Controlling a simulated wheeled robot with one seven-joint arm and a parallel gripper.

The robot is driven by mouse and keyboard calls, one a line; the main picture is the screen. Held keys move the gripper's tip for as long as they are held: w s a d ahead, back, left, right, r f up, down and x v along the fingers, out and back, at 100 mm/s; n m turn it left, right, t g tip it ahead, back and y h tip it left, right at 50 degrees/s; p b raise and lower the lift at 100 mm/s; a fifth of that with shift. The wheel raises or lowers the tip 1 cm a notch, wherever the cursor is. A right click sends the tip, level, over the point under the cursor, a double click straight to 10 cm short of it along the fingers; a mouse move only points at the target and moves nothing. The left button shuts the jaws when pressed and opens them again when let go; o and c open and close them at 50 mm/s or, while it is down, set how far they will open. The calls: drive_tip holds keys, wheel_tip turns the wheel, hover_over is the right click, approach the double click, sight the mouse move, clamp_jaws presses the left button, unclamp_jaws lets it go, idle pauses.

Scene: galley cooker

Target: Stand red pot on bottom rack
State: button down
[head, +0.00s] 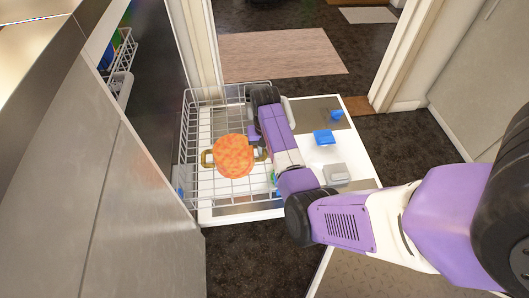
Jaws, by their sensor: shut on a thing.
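The red pot (234,156) shows as an orange-red, mottled round shape with tan handles at its left and right sides. It is over the white wire bottom rack (204,118), which is pulled out above the open dishwasher door. My gripper (259,152) reaches in from the right and is shut on the pot's right handle. The fingertips are small and partly hidden by my arm. I cannot tell whether the pot touches the rack's wires or is held just above them.
The open door (355,146) lies flat under the rack, with a blue item (323,137) and a grey item (336,173) on its right. An upper rack (122,60) shows inside the machine. Grey cabinet fronts (75,165) stand at left.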

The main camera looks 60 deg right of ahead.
drive_tip(key=c, duration=1.4)
unclamp_jaws()
drive_tip(key=shift+o, duration=0.2)
wheel_tip(320, 180, up, 12)
drive_tip(key=p, duration=0.6)
drive_tip(key=shift+p, duration=0.35)
